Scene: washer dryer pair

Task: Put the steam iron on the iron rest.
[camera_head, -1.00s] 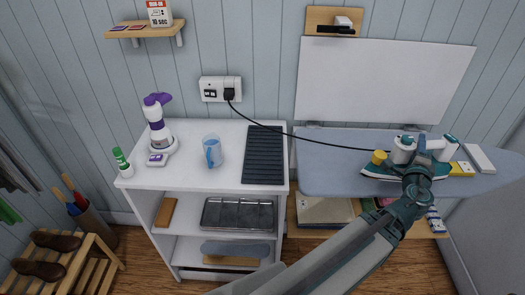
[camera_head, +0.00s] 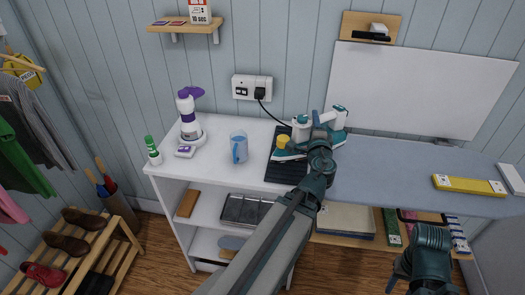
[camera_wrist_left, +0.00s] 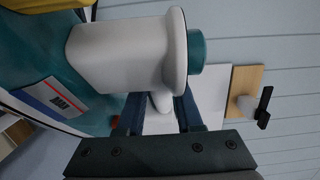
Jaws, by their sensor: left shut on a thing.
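The steam iron (camera_head: 301,130), teal and white with a yellow cap, is at the iron rest, a black ribbed mat (camera_head: 287,174) on the white shelf unit's top. My left gripper (camera_head: 321,132) is shut on the iron's handle. The iron and my arm hide part of the mat. I cannot tell whether the iron touches it or hovers just above. In the left wrist view the iron's white and teal body (camera_wrist_left: 110,55) fills the upper left, by the fingers. My right gripper (camera_head: 428,262) is at the lower right, away from the iron; its fingers do not show clearly.
The ironing board (camera_head: 390,185) stands right of the shelf unit, with a yellow level-like bar (camera_head: 469,185) on it. A blue cup (camera_head: 238,148), a purple and white bottle (camera_head: 188,115) and a green tube (camera_head: 152,150) stand left of the mat. The cord runs to a wall socket (camera_head: 251,88).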

